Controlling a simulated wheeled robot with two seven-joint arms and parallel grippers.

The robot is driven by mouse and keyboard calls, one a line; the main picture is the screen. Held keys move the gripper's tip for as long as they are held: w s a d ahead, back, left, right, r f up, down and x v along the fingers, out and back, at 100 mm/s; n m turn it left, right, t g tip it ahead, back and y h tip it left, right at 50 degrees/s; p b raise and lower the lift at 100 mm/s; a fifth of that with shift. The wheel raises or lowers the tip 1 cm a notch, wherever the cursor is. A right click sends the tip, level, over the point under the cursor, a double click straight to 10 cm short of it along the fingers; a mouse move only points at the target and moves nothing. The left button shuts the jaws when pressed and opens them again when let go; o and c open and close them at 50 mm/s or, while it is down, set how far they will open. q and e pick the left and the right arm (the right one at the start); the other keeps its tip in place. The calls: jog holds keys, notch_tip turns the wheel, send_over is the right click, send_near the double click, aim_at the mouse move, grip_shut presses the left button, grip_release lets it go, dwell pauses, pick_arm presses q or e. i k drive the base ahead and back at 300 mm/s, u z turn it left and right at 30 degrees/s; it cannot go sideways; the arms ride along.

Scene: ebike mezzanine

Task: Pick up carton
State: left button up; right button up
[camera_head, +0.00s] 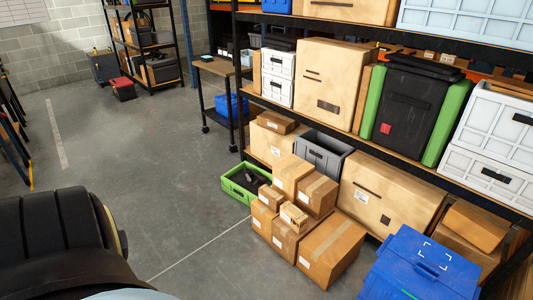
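Several brown cardboard cartons are stacked on the floor in front of the shelving. A large carton (331,248) lies at the front right of the pile. A smaller carton (318,193) and another carton (290,175) sit higher in the pile. A small carton (293,217) with printed sides rests near the front middle, and a carton (263,218) stands at the left edge. The frame does not show which carton the task means. Neither of my grippers is in view.
A green crate (236,187) with dark contents stands left of the pile. A blue lidded box (412,270) stands to the right. The loaded shelving (310,108) rises behind. A wheeled table (217,67) is farther back. The grey floor (150,170) on the left is clear.

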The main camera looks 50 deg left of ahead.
aim_at(298, 220)
jog(key=z, duration=2.8)
jog(key=k, duration=0.05)
jog(key=u, duration=4.3)
